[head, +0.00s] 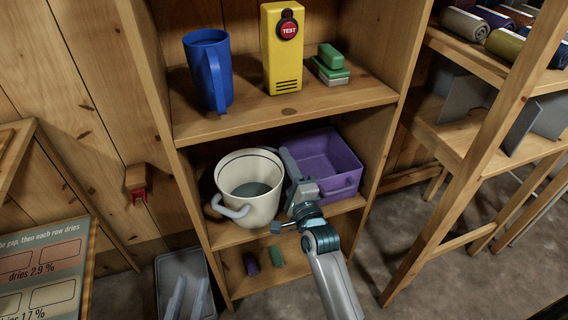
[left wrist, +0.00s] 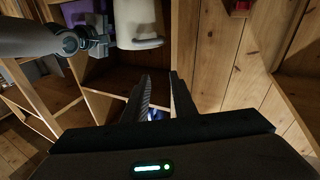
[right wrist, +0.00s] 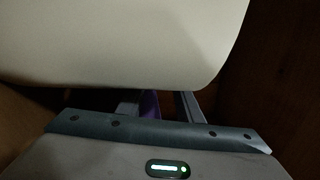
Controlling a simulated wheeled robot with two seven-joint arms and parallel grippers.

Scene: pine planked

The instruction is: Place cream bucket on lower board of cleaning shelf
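The cream bucket (head: 258,205) stands upright, apparently resting on the lower board (head: 226,238) of the wooden shelf, its pale handle at the front left. My right gripper (head: 293,170) is beside the bucket's right side, between it and the purple bin. In the right wrist view the bucket (right wrist: 130,40) fills the top and hides the fingertips. The right fingers (right wrist: 158,106) stand apart, with something purple showing between them.
A purple bin (head: 322,165) shares the board, close to the right gripper. Above stand a blue mug (head: 208,70), a yellow test box (head: 284,50) and green sponges (head: 330,65). A purple and a green piece lie below. A grey tub (head: 185,285) stands front left.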

